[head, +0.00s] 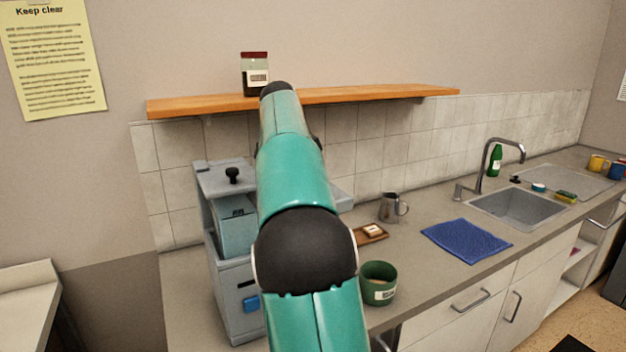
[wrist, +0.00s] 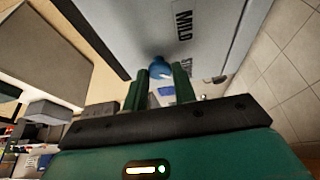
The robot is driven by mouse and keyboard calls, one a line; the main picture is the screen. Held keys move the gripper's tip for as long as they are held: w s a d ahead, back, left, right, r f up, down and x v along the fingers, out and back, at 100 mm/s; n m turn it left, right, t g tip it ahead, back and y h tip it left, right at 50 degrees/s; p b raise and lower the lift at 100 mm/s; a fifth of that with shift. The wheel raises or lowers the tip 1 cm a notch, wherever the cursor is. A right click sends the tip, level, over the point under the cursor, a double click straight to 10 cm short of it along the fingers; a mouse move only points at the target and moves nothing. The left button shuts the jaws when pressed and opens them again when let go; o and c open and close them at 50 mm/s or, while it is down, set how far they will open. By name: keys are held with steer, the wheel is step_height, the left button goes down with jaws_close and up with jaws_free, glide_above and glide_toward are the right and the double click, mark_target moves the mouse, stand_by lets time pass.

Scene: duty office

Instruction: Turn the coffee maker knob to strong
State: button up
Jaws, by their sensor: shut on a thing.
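The grey coffee maker (head: 230,265) stands on the counter at the left of the head view, partly hidden behind my arm. In the wrist view its face (wrist: 130,25) fills the top, with a printed MILD label (wrist: 183,20). A second label (wrist: 189,68) is mostly hidden by a finger and I cannot read it fully. The round blue knob (wrist: 160,66) sits between the fingertips of my gripper (wrist: 163,77). The gripper is shut on the knob. In the head view the gripper and knob are hidden by my arm.
A green mug (head: 379,290), a small wooden tray (head: 375,238) and a metal jug (head: 389,208) stand right of my arm. A blue cloth (head: 465,240) lies before the sink (head: 520,208). A wooden shelf (head: 400,94) with a jar (head: 255,80) runs above.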

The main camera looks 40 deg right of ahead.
steer(key=o, duration=1)
steer(key=shift+d, duration=0.1)
steer(key=shift+v, duration=3.75)
